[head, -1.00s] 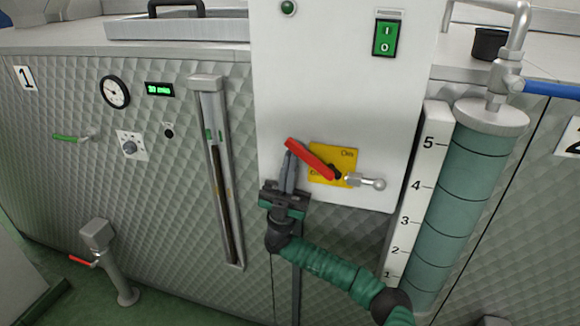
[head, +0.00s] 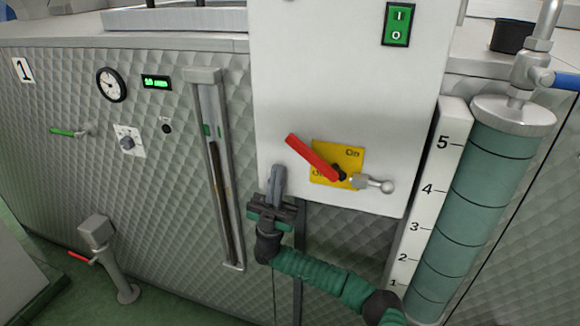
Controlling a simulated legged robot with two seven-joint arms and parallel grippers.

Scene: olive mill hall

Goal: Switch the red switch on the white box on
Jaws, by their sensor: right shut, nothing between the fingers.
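The white box (head: 340,90) hangs in the upper middle of the head view. On its lower part is the red switch (head: 312,157), a lever slanting from upper left down to a dark pivot at lower right. Behind it is a yellow plate (head: 349,158) with "On" at its upper right and partly covered lettering at its lower left. My right gripper (head: 277,172) is shut and empty, pointing up at the box's lower left corner. Its fingertips are below and left of the lever's free end, apart from it in the picture. My left gripper is not in view.
A metal rod with a ball end (head: 374,185) sticks out right of the pivot. A green rocker switch (head: 397,24) sits higher on the box. A green graduated cylinder (head: 488,190) stands to the right. A tall sight gauge (head: 222,180) is left of my gripper.

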